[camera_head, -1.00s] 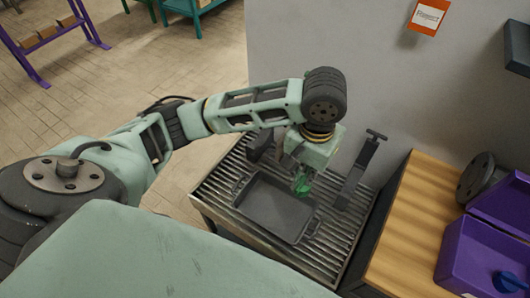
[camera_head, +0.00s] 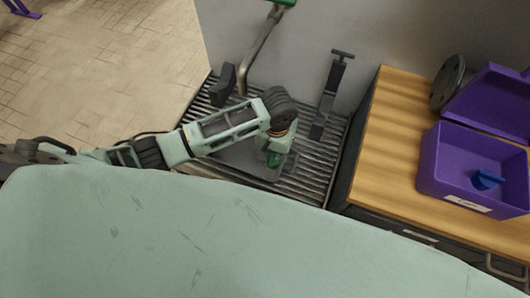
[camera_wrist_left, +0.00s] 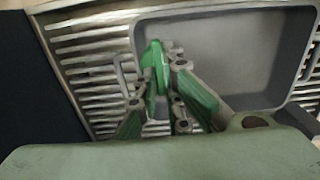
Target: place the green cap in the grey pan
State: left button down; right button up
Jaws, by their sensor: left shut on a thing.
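The grey pan (camera_head: 238,163) lies on the slatted metal rack, partly hidden by my left arm and my own pale green body. In the left wrist view the pan (camera_wrist_left: 240,60) fills the upper middle and right and looks empty inside. My left gripper (camera_head: 273,160) points down at the pan's right part in the head view. In the left wrist view my left gripper (camera_wrist_left: 160,80) is shut on the green cap (camera_wrist_left: 155,62), which shows near the pan's left rim. I cannot tell how high the cap is above the pan. My right gripper is not in view.
The slatted rack (camera_head: 312,170) stands against a grey wall. A dark upright bracket (camera_head: 326,100) and a dark block (camera_head: 222,86) stand at its back. A wooden counter (camera_head: 385,150) to the right holds an open purple box (camera_head: 448,170) with a blue piece inside.

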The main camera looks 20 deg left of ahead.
pick_arm(q)
jog(key=a+f, duration=0.1)
jog(key=a, duration=0.1)
jog(key=shift+w+a+f, duration=0.35)
jog(key=shift+w+f, duration=0.05)
jog(key=shift+f, duration=1.95)
jog(key=shift+f, duration=0.1)
jog(key=c, duration=1.9)
grip_release()
notch_tip(320, 180, up, 12)
jog(key=shift+p, duration=0.4)
